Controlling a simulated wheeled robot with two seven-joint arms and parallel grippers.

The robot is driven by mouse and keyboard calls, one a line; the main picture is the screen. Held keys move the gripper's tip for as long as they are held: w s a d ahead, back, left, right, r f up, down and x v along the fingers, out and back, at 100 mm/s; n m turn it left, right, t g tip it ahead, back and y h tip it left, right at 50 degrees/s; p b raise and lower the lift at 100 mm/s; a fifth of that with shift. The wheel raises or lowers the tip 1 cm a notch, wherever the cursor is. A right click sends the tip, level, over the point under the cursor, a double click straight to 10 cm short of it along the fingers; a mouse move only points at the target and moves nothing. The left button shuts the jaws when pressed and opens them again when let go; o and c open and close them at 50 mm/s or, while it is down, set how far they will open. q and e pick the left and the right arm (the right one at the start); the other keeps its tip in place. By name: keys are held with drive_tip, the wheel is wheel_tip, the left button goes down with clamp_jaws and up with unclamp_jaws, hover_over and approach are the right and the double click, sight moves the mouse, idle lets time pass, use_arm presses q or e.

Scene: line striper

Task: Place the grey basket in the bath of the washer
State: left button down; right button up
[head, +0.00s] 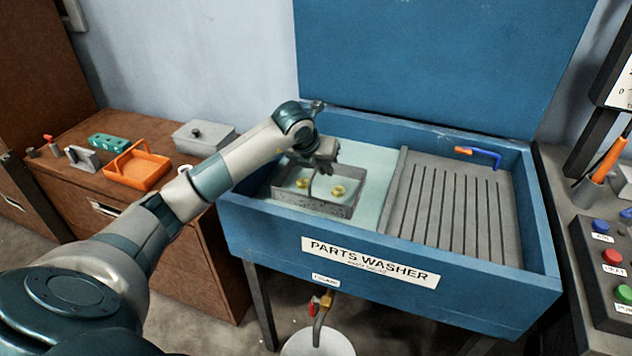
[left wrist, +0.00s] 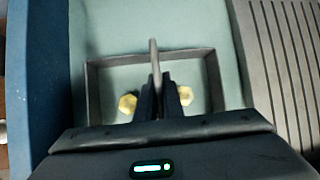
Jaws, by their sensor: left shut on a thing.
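The grey basket (head: 312,206) is in the left part of the blue parts washer (head: 460,290), over or in the pale green bath (head: 375,165). Two brass-coloured nuts (head: 337,190) lie in the basket. My left gripper (head: 322,166) reaches in from the left and is shut on the basket's handle. In the left wrist view the handle (left wrist: 154,62) stands between the two fingers, and the basket's rim (left wrist: 110,60) surrounds them. I cannot tell whether the basket touches the bath floor. My right gripper is not in view.
A ribbed grey drainboard (head: 455,205) fills the washer's right side, with a blue and orange tool (head: 480,154) at its back. The raised lid (head: 440,60) stands behind. An orange basket (head: 137,168) and a grey lidded box (head: 203,136) sit on the left cabinet. A control box (head: 608,262) is at right.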

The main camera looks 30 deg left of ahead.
sight(318, 187)
use_arm(q)
drive_tip(key=shift+s+a+f, duration=0.6)
drive_tip(key=shift+s+a, duration=0.15)
drive_tip(key=shift+s, duration=0.1)
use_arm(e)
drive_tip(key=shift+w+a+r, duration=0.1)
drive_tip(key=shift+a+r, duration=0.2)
use_arm(q)
drive_tip(key=shift+f, duration=0.1)
